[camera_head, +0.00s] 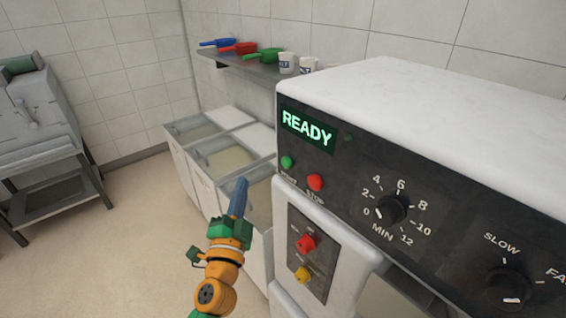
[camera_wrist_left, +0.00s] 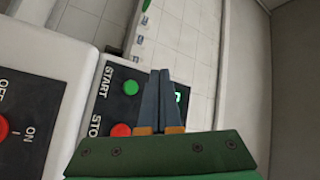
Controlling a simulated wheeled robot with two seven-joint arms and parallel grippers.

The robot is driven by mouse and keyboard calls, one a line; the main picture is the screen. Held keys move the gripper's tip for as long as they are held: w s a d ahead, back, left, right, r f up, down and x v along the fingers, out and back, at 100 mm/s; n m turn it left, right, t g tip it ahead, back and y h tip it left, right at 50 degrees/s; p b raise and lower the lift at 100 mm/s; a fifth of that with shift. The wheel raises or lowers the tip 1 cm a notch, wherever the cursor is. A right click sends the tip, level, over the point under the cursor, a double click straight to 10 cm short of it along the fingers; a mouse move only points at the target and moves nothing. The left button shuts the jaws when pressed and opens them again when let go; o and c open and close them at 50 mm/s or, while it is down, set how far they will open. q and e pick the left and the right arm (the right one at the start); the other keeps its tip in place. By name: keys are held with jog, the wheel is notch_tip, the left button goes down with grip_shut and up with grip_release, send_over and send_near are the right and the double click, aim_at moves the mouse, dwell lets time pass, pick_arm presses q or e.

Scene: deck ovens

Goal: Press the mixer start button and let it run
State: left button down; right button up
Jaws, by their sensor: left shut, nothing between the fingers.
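The mixer (camera_head: 400,110) stands at the right in the head view, with a dark front panel and a display (camera_head: 307,128) reading READY in green. The green start button (camera_head: 287,162) is at the panel's left, with the red stop button (camera_head: 315,182) beside it. My left gripper (camera_head: 240,190) is shut and empty, left of and apart from the start button. In the left wrist view the start button (camera_wrist_left: 131,87) and stop button (camera_wrist_left: 121,130) lie left of my shut fingers (camera_wrist_left: 158,95). My right gripper is not in view.
The timer dial (camera_head: 390,209) points near 0. A speed knob (camera_head: 510,287) is at lower right. A lower plate (camera_head: 314,250) carries a red and a yellow control. Open bins (camera_head: 215,150) stand behind my gripper, below a shelf (camera_head: 245,68) with scoops and cups.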

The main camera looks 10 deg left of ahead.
aim_at(286, 163)
pick_arm(q)
jog(key=w+d+b, duration=0.2)
jog(key=w+d, duration=0.3)
jog(key=w, duration=0.2)
jog(key=shift+d+b, duration=0.25)
jog(key=shift+b, duration=0.15)
jog(key=shift+f, duration=0.1)
dwell(1.8)
jog(key=shift+w+d+b, duration=0.25)
jog(key=shift+w+b, duration=0.05)
jog(key=shift+b, duration=0.05)
jog(key=shift+w+d+b, duration=0.25)
jog(key=shift+w+b, duration=0.05)
jog(key=shift+b, duration=0.1)
dwell(0.6)
jog(key=shift+s+a, duration=0.1)
dwell(0.3)
jog(key=shift+s+a+p, duration=0.35)
jog(key=shift+s+p, duration=0.1)
jog(key=shift+s, duration=0.1)
